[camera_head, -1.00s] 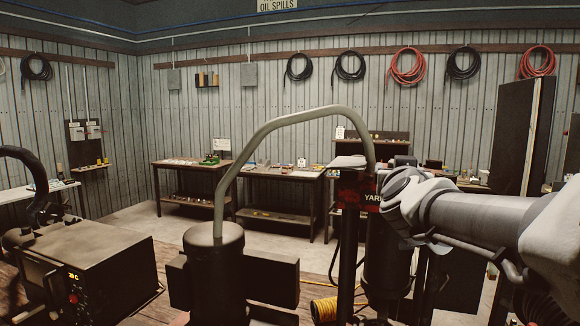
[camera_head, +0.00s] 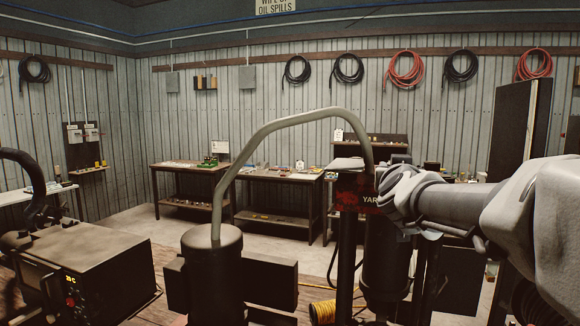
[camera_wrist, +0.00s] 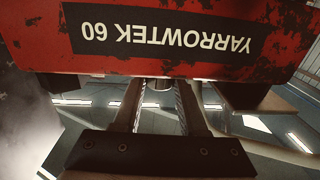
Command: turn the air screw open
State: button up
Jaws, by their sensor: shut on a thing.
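The red crimper head, marked YARROWTEK 60 (camera_wrist: 165,40), fills the top of the wrist view upside down. In the head view its red plate (camera_head: 352,194) shows behind the pale bent tube, beside my wrist. My gripper (camera_wrist: 160,88) reaches to the underside edge of the red body. Its two fingers are shut on a small grey piece between the tips, which I take to be the air screw (camera_wrist: 161,83). Most of that piece is hidden by the fingers and the red body, so its turn angle cannot be told. My fingertips are hidden in the head view.
A bent pale tube (camera_head: 300,122) rises from a dark cylinder (camera_head: 212,270) in front. A yellow coil (camera_head: 323,311) lies low near the crimper. Benches (camera_head: 275,178) line the back wall.

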grip_shut()
jog(key=shift+a+r+m+h+p, duration=0.1)
jog(key=shift+r+m+h+p, duration=0.25)
jog(key=shift+h+p, duration=0.4)
jog(key=shift+m+g+h+p, duration=0.25)
jog(key=shift+m+g+p, duration=0.1)
jog(key=shift+g+p, duration=0.05)
jog(key=shift+w+a+f+m+g+h, duration=0.1)
jog(key=shift+m+g+h, duration=0.55)
jog(key=shift+h, duration=0.3)
jog(key=shift+w+a+f+m+g+h, duration=0.1)
jog(key=shift+m+g+h, duration=0.45)
jog(key=shift+m+h, duration=0.3)
jog(key=o, duration=1)
grip_release()
jog(key=shift+s, duration=0.15)
jog(key=shift+f, duration=0.1)
